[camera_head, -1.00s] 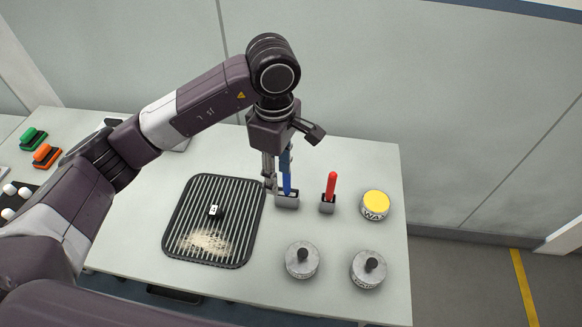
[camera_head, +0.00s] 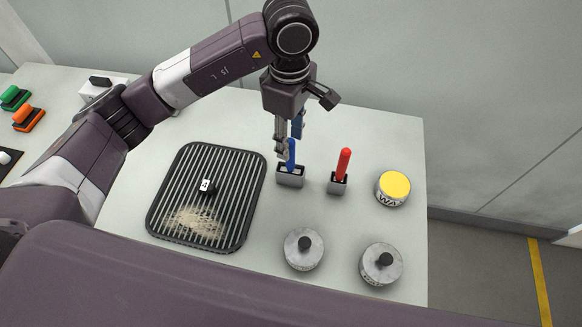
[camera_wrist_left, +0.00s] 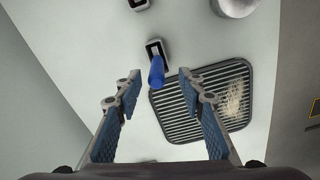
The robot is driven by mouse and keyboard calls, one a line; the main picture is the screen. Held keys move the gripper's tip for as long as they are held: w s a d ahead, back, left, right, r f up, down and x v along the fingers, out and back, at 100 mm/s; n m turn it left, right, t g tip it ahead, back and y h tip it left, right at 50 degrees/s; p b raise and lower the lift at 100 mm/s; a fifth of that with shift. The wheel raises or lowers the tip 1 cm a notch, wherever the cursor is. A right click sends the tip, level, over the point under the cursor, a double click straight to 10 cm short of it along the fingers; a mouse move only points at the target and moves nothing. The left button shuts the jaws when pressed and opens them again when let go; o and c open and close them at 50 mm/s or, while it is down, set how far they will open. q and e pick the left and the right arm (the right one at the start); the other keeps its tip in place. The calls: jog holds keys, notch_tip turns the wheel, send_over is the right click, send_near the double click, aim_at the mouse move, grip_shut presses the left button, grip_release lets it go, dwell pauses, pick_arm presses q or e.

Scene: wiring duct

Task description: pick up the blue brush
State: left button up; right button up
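The blue brush (camera_head: 291,157) stands upright in a small grey holder (camera_head: 290,181) on the table, right of the ribbed black mat. My left gripper (camera_head: 289,148) is above and around the level of its handle top. In the left wrist view the blue handle (camera_wrist_left: 156,72) shows ahead between the spread fingers of my left gripper (camera_wrist_left: 158,97), which is open and empty; I see no contact. The brush's lower end is hidden in the holder. My right gripper is not in view.
A red-handled tool (camera_head: 344,164) stands in a second holder close by on the right. A yellow-lidded wax tin (camera_head: 394,185) and two grey tins (camera_head: 304,249) (camera_head: 381,264) stand further right and in front. The ribbed mat (camera_head: 170,165) holds a small black block and pale crumbs.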

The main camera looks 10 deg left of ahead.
aim_at(291, 161)
pick_arm(q)
notch_tip(291, 161, down, 2)
jog(key=shift+f, duration=0.1)
notch_tip(291, 161, down, 2)
jog(key=shift+f+p, duration=0.15)
jog(key=shift+p, duration=0.25)
jog(key=f+p, duration=0.2)
jog(key=f, duration=0.2)
jog(key=shift+w+f, duration=0.1)
jog(key=shift+w, duration=0.1)
jog(key=shift+f, duration=0.25)
grip_shut()
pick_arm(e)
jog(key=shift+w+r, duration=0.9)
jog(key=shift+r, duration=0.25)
